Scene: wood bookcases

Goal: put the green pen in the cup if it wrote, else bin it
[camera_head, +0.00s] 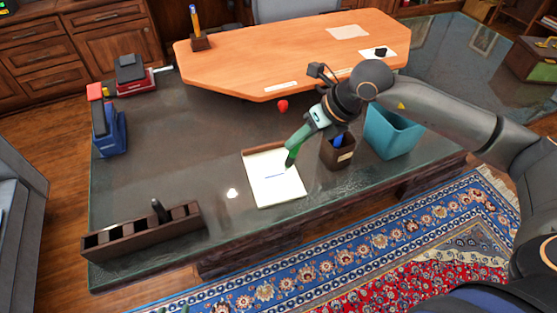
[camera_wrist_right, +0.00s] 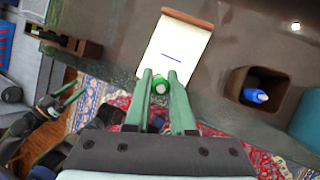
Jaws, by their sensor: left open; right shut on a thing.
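My right gripper (camera_head: 291,150) is shut on the green pen (camera_wrist_right: 161,84), just above the notepad's right edge; the green fingers hide much of the pen in the head view. The white notepad (camera_head: 262,191) has a short blue stroke on its page, also clear in the wrist view (camera_wrist_right: 171,57). The brown cup (camera_head: 340,157) stands right of the notepad with a blue pen in it. The teal bin (camera_head: 393,138) stands right of the cup. My left gripper (camera_wrist_right: 68,104) is open and empty, low at the left in the right wrist view, away from the desk objects.
A dark wooden organizer (camera_head: 142,232) with a black item lies at the desk's front left. A blue and red stapler-like object (camera_head: 108,130) stands at the left. A small red object (camera_head: 283,105) is behind the notepad. The dark desktop left of the notepad is mostly free.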

